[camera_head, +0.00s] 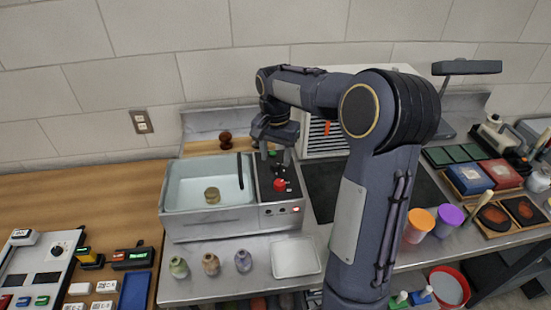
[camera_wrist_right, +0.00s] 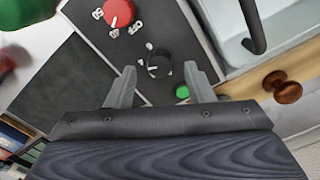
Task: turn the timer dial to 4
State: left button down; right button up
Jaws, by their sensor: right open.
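The black dial (camera_wrist_right: 159,63), likely the timer dial, sits on the dark control panel (camera_wrist_right: 88,12) with small white marks around it. The marks are too small to read surely. A white pointer line shows on its left side in the right wrist view. My right gripper (camera_wrist_right: 159,72) is open, with one finger on each side of the dial and a gap to it; I cannot tell its height above the panel. In the head view the right gripper (camera_head: 277,156) points down over the panel and partly hides the dial. My left gripper is not in view.
A green button (camera_wrist_right: 182,92) is near a right finger. A water basin (camera_head: 180,208) adjoins the panel. Small bottles (camera_head: 210,264) stand in front.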

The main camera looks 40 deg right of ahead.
aim_at(276, 165)
notch_tip(276, 165, up, 6)
jog(key=shift+f, duration=0.1)
jog(key=shift+r, duration=0.2)
dwell(0.4)
jog(key=shift+s+a+r, duration=0.1)
jog(key=shift+s+a, duration=0.1)
jog(key=shift+s, duration=0.15)
jog(key=s+a+f+n+t+y, duration=0.2)
jog(key=s+a+n, duration=0.3)
jog(key=s+a, duration=0.3)
jog(key=s+a+f+n+t+y, duration=0.1)
jog(key=s+a+f+n+t, duration=0.2)
jog(key=s, duration=1.1)
jog(key=a+n, duration=0.2)
jog(key=a, duration=0.3)
jog(key=shift+f+t+y, duration=0.3)
jog(key=shift+y, duration=0.1)
